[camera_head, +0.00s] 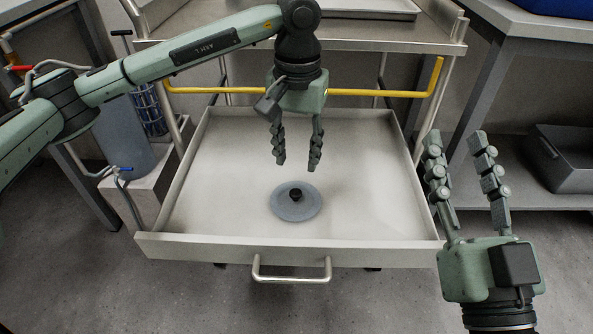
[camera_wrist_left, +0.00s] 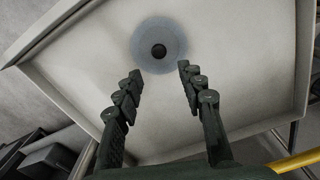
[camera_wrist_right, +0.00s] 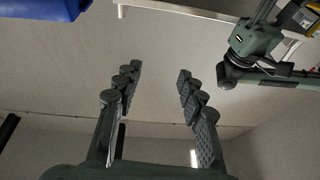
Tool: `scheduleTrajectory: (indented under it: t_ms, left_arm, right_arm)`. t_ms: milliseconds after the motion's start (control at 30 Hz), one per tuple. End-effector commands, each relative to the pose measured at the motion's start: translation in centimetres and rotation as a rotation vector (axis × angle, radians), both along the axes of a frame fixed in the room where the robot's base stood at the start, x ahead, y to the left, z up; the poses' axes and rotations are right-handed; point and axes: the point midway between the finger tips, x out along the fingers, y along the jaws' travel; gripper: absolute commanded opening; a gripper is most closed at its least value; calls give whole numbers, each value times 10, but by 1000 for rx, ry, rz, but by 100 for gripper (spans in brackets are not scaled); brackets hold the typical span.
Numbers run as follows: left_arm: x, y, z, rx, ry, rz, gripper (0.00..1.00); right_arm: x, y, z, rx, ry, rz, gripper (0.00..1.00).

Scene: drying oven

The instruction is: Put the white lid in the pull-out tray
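A round grey-white translucent lid (camera_head: 297,208) with a black knob (camera_head: 295,194) lies flat inside the pull-out tray (camera_head: 190,215), a little in front of its middle. The lid also shows in the left wrist view (camera_wrist_left: 177,35), beyond the fingertips. My left gripper (camera_head: 296,166) points down over the tray, open and empty, apart from the lid. My right gripper (camera_head: 455,142) is open and empty, pointing up beside the tray's right edge. The right wrist view shows its fingers (camera_wrist_right: 157,72) with nothing between them.
The tray has a metal handle (camera_head: 291,279) in front. Above and behind it is a cart shelf (camera_head: 350,32) with a yellow rail (camera_head: 400,93). A table with a grey bin (camera_head: 560,160) below stands at right. A grey cylinder (camera_head: 122,140) stands at left.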

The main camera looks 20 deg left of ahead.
Motion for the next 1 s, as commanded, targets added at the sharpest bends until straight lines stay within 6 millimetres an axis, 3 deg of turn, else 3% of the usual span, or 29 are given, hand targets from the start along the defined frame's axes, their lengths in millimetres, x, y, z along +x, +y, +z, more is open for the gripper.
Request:
scheduleTrajectory:
  t_ms: [100, 300, 1000]
  left_arm:
    - [1, 0, 21, 0, -2, -1, 39]
    - [0, 0, 36, 0, 1, -1, 39]
    - [0, 0, 37, 0, 1, 0, 39]
  right_arm:
    - [1, 2, -4, -9, 30, 3, 40]
    - [4, 1, -13, -30, 66, 0, 40]
    - [5, -1, -14, -36, 68, -3, 40]
